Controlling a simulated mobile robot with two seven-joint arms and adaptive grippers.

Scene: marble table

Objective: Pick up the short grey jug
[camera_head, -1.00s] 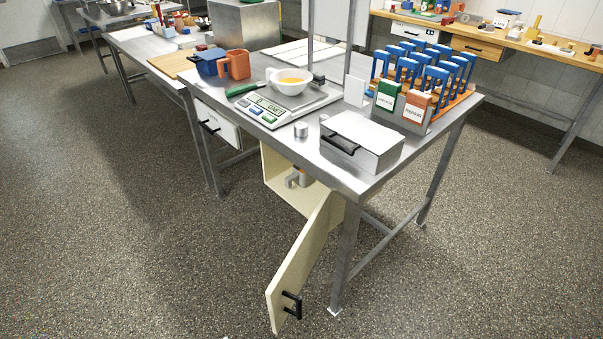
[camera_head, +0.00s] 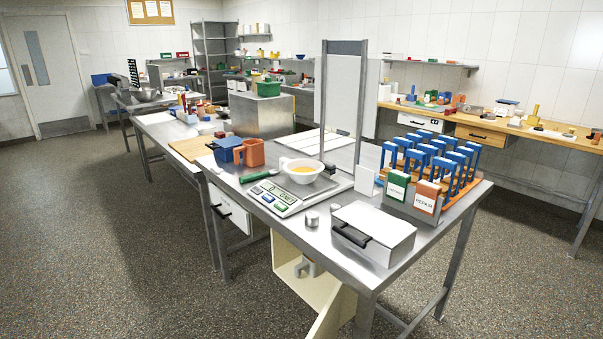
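A small grey object (camera_head: 306,267), which looks like a jug, sits inside the open cream cabinet (camera_head: 288,262) under the metal table (camera_head: 262,212). The tabletop and the cabinet wall partly enclose it, and it is too small to tell its full shape. Neither of my grippers shows in the head view.
A scale (camera_head: 284,196) bears a white bowl (camera_head: 301,170) with yellow contents. A lidded box (camera_head: 372,233) and a blue-and-orange rack (camera_head: 462,190) stand to the right. The cabinet door (camera_head: 337,312) hangs open toward the front. The floor at left is clear.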

